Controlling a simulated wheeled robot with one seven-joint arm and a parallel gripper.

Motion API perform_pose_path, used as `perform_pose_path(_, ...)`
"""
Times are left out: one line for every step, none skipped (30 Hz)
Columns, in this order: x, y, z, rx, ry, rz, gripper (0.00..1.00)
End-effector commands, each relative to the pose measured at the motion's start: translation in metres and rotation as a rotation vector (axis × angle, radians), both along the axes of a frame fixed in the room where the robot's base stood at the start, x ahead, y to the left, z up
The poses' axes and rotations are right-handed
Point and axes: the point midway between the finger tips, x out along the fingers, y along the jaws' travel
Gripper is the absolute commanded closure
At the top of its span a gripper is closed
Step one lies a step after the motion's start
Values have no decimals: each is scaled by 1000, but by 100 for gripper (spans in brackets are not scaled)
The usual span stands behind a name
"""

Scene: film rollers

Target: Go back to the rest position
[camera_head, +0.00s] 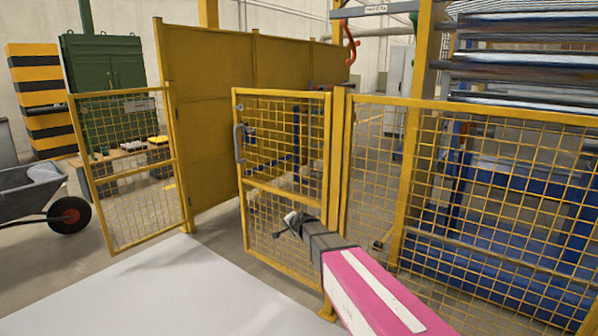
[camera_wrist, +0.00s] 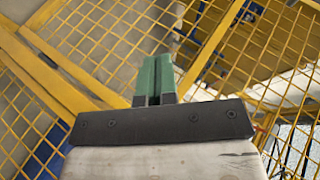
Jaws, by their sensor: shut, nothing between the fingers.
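My gripper (camera_head: 285,225) is at the end of my pink and grey arm, in front of the yellow mesh gate (camera_head: 284,140) in the head view. In the wrist view my gripper (camera_wrist: 155,80) shows its green fingers together, with nothing between them. Yellow mesh and frame bars fill the space beyond the fingers. Whether the fingers touch the mesh cannot be told. The gate has a grey handle (camera_head: 239,143) on its left side and stands beside an opening.
A second mesh panel (camera_head: 130,165) stands left of the opening. A mesh fence (camera_head: 480,200) runs right, with blue machinery and metal rollers (camera_head: 525,45) behind it. A wheelbarrow (camera_head: 40,195) is at the far left. The pale floor (camera_head: 150,295) in front is clear.

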Motion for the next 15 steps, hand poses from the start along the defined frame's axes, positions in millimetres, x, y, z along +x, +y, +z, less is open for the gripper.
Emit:
perform_pose_path(-32,-25,-10,-79,45,44,100)
perform_pose_path(-46,-36,-16,-128,74,76,100)
perform_pose_path(-65,-51,-24,-190,113,116,100)
perform_pose_path(-80,-63,-31,-235,143,147,100)
perform_pose_path(-94,-74,-36,-279,173,178,100)
perform_pose_path(-115,-90,-43,-334,217,219,100)
perform_pose_path(-130,-100,-48,-374,248,249,100)
perform_pose_path(-145,-112,-53,-411,282,279,100)
perform_pose_path(-166,-127,-58,-459,326,319,100)
perform_pose_path(-182,-137,-61,-494,361,349,100)
perform_pose_path(-197,-148,-64,-526,396,379,100)
perform_pose_path(-218,-162,-67,-566,441,417,100)
perform_pose_path(-232,-171,-69,-593,475,446,100)
perform_pose_path(-246,-180,-71,-617,507,473,100)
perform_pose_path(-263,-191,-72,-645,546,506,100)
